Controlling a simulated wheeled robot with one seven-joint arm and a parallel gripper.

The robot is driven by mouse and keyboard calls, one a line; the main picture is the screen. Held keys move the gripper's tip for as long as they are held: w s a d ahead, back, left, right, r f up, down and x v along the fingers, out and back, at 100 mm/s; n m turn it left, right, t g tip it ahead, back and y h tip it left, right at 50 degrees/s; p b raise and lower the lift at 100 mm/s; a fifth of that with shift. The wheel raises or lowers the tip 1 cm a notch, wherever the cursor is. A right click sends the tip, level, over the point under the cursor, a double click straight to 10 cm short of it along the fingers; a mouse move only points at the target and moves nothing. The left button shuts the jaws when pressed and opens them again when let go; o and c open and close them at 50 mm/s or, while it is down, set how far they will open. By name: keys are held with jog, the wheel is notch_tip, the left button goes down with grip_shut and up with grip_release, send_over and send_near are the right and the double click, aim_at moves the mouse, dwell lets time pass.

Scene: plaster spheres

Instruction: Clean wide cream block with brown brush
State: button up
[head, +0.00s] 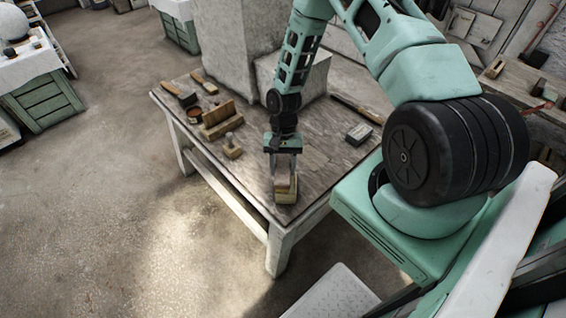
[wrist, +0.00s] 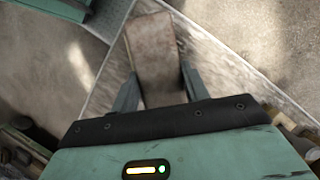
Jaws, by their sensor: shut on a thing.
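My gripper (head: 284,182) points down over the front corner of the worktable. In the head view a cream block (head: 287,197) shows low at the fingertips, near the table edge. The brush's underside is hidden.
Large pale blocks (head: 292,76) stand at the back. Bare tabletop lies left of my gripper.

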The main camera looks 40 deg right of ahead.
jog(key=shift+s+a, duration=0.75)
jog(key=shift+s, duration=0.05)
jog(key=shift+f, duration=0.1)
jog(key=shift+w+d, duration=0.1)
jog(key=shift+d, duration=0.05)
jog(key=shift+w+d, duration=1.4)
jog(key=shift+w, duration=0.15)
jog(key=shift+s+a+p, duration=0.4)
jog(key=shift+s+a, duration=1.15)
jog(key=shift+s, duration=0.1)
